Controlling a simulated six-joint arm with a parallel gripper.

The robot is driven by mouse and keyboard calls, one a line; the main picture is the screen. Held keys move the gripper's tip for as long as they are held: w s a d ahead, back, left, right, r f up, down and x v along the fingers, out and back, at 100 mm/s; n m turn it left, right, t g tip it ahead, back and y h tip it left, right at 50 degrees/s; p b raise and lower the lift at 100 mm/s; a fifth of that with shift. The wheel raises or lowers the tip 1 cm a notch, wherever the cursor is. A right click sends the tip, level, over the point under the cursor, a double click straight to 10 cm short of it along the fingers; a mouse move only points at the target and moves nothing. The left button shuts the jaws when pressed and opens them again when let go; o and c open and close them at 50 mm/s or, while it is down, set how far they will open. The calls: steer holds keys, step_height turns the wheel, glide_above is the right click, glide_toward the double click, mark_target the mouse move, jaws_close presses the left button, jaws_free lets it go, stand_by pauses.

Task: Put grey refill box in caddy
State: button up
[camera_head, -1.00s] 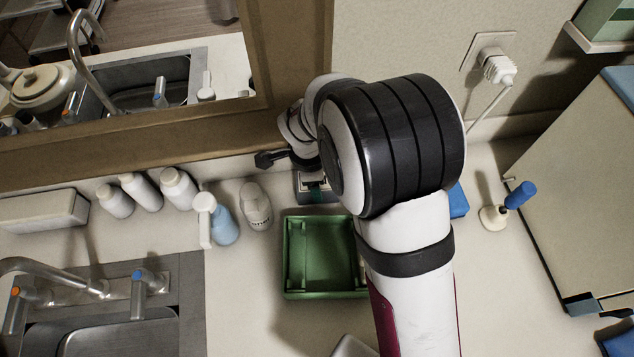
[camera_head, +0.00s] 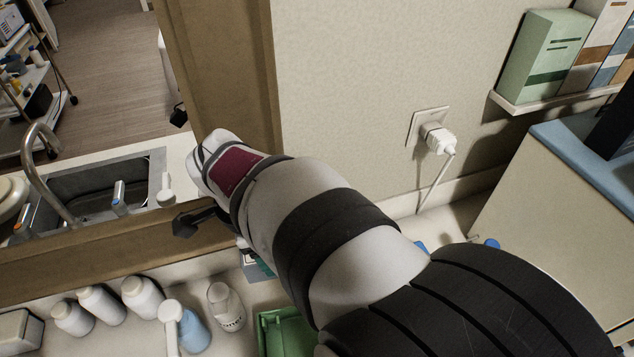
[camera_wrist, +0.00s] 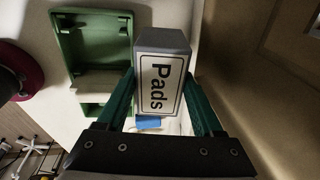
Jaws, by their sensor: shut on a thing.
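The grey box with a white "Pads" label (camera_wrist: 160,85) is between the green fingers of my gripper (camera_wrist: 160,76) in the wrist view. My gripper is shut on its sides. In the head view, only a small part of the box (camera_head: 252,263) shows beneath my arm, near the wall, and the gripper is mostly hidden. The green caddy (camera_head: 272,323) is cut off by the lower edge and partly covered by my arm. In the wrist view the green caddy (camera_wrist: 64,42) is at the upper left, apart from the box.
A mirror frame (camera_head: 225,60) lines the wall behind. A plugged socket (camera_head: 432,135) and a large cabinet (camera_head: 545,215) are at the right.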

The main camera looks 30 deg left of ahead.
steer(key=shift+w+r, duration=0.1)
steer(key=shift+r, duration=0.35)
steer(key=w+d+r+n, duration=0.35)
steer(key=w+d, duration=0.55)
steer(key=d, duration=0.4)
steer(key=w+d+r+n+g, duration=0.1)
steer(key=d+n, duration=0.2)
steer(key=d, duration=0.6)
steer(key=d+r+n, duration=0.2)
steer(key=d+n, duration=0.2)
steer(key=d, duration=0.5)
steer(key=s+d+f+n, duration=0.3)
steer(key=s+f+n, duration=0.6)
steer(key=s+f, duration=0.1)
steer(key=shift+y, duration=0.4)
steer(key=a+f, duration=0.3)
steer(key=w+a+f, duration=0.1)
steer(key=a+f, duration=0.7)
steer(key=shift+w+a, duration=0.2)
steer(key=shift+w, duration=0.1)
steer(key=shift+f, duration=0.1)
